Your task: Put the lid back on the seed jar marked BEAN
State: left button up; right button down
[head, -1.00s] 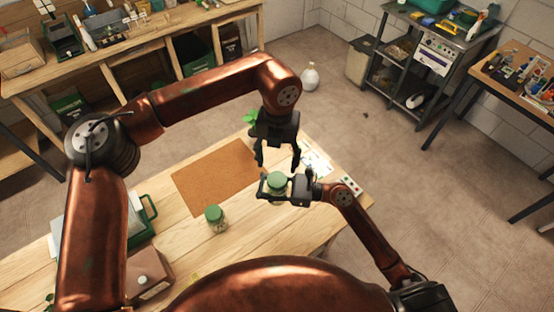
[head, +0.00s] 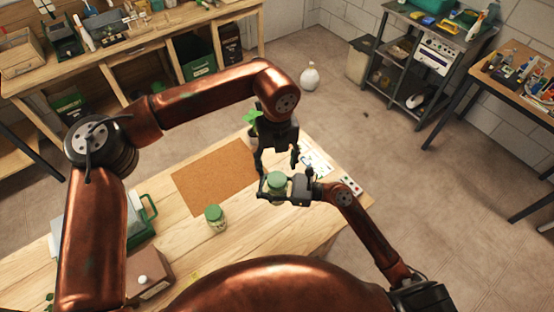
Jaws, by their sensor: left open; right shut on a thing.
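My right gripper (head: 268,186) is shut on a small glass jar with a green top (head: 277,183), held over the right part of the table. My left gripper (head: 277,168) is open and points down just above that jar, its fingers spread to either side. A second glass jar with a green lid (head: 216,218) stands upright on the table, left of the held one. No marking is readable on either jar, so I cannot tell which is BEAN. I see no separate loose lid.
A brown mat (head: 213,176) lies on the wooden table (head: 280,235). A potted plant (head: 252,118) stands behind my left gripper. White cards (head: 316,162) lie to the right. A green-handled case (head: 140,222) and a brown box (head: 150,275) are at the left.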

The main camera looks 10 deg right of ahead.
aim_at(277, 178)
pick_arm(q)
jog(key=shift+f, duration=3.05)
jog(key=shift+c, duration=0.3)
jog(key=c, duration=1.2)
jog(key=shift+o, duration=0.2)
jog(key=m, duration=2.2)
jog(key=o, duration=1.4)
jog(key=shift+c, duration=0.2)
